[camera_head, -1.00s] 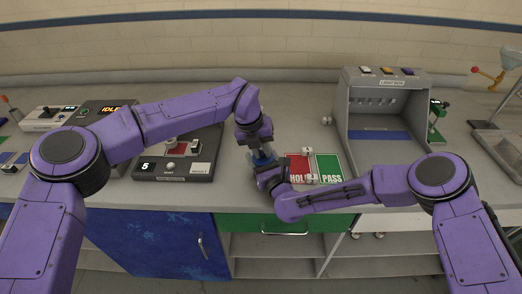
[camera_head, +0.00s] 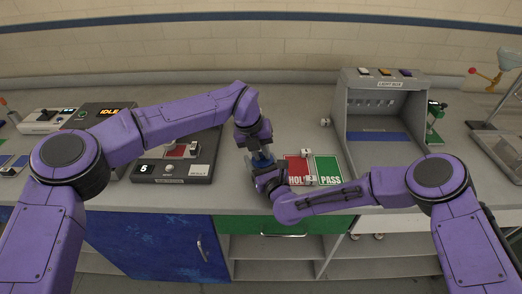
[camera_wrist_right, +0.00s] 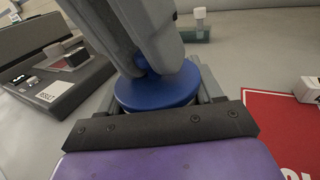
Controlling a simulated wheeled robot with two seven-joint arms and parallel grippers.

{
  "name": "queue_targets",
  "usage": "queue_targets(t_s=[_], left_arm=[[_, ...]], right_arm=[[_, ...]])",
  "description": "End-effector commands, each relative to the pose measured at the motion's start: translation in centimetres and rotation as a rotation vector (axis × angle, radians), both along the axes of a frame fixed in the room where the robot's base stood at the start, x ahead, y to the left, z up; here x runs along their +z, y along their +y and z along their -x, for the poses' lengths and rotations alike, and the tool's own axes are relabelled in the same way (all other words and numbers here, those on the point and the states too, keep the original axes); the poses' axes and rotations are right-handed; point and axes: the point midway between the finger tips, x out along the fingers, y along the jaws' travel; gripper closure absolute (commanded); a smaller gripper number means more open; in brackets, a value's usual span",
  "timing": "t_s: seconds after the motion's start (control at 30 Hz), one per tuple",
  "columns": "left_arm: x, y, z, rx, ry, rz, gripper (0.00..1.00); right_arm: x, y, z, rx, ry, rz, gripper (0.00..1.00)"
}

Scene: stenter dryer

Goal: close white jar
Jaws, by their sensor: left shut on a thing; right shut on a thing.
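A round blue lid (camera_wrist_right: 155,88) with a small knob shows in the right wrist view; it also shows as a bit of blue between my two grippers in the head view (camera_head: 262,160). My left gripper (camera_head: 258,152) comes down from above and is shut on the lid's knob. My right gripper (camera_head: 263,168) is just below it, its fingers on either side under the lid, shut on the jar. The jar's body is hidden by the lid and my right gripper, so I cannot tell whether the lid is seated on it.
A red and green HOLD/PASS mat (camera_head: 328,168) with small white-sided cubes lies just right of the grippers. A grey light box (camera_head: 385,115) stands behind right. A dark console (camera_head: 190,172) is at left. The counter behind the grippers has bare room.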

Motion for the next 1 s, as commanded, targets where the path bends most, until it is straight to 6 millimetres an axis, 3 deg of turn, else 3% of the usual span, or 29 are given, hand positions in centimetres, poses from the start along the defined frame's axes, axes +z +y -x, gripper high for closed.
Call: queue_targets(t_s=[0.97, 1.0], left_arm=[[-1.5, 0.2, 0.1, 0.002, 0.010, -0.010, 1.00], [-1.5, 0.2, 0.1, 0.002, 0.010, -0.010, 0.77]], right_arm=[[0.1, 0.2, 0.1, 0.005, -0.003, -0.003, 0.90], [0.1, 0.2, 0.1, 0.005, -0.003, -0.003, 0.90]])
